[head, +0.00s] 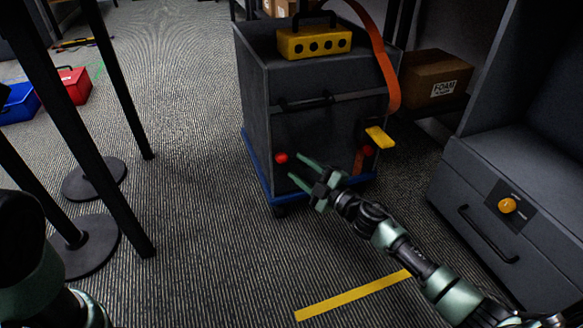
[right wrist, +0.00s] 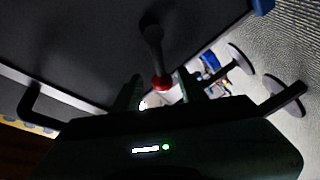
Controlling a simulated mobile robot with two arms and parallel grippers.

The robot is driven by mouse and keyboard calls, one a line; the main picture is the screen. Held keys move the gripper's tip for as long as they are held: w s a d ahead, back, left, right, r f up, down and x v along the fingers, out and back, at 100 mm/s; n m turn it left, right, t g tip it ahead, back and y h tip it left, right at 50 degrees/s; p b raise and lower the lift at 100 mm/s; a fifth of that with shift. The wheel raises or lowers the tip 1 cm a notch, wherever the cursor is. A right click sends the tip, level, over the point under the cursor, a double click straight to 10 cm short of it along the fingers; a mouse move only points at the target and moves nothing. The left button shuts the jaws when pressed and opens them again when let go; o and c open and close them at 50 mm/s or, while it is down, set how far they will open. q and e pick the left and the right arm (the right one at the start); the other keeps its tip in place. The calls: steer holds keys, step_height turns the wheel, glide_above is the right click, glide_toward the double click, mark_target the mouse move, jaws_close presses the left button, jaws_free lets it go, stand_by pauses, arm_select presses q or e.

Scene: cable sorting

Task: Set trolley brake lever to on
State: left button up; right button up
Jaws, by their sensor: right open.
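The trolley (head: 258,112) is a dark grey cabinet on a blue base in the middle of the head view. A red knob (head: 281,158) shows low on its front. My right gripper (head: 297,168) is open, with its fingertips close to this knob. In the right wrist view a dark lever (right wrist: 152,38) ends in a red knob (right wrist: 162,83), seen between the two open fingers (right wrist: 160,93). I cannot tell whether the fingers touch it. A second red knob (head: 368,151) sits at the trolley's right side. My left gripper is out of view.
A yellow box (head: 314,43) and an orange strap (head: 383,75) are on the trolley. A grey cabinet with an orange knob (head: 507,205) stands at right. Black posts (head: 110,75) stand at left. A yellow floor strip (head: 352,295) lies in front; carpet between is clear.

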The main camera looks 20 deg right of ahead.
mark_target(290, 161)
steer(key=shift+b+x, duration=0.6)
steer(key=shift+x, duration=1.3)
jaws_close()
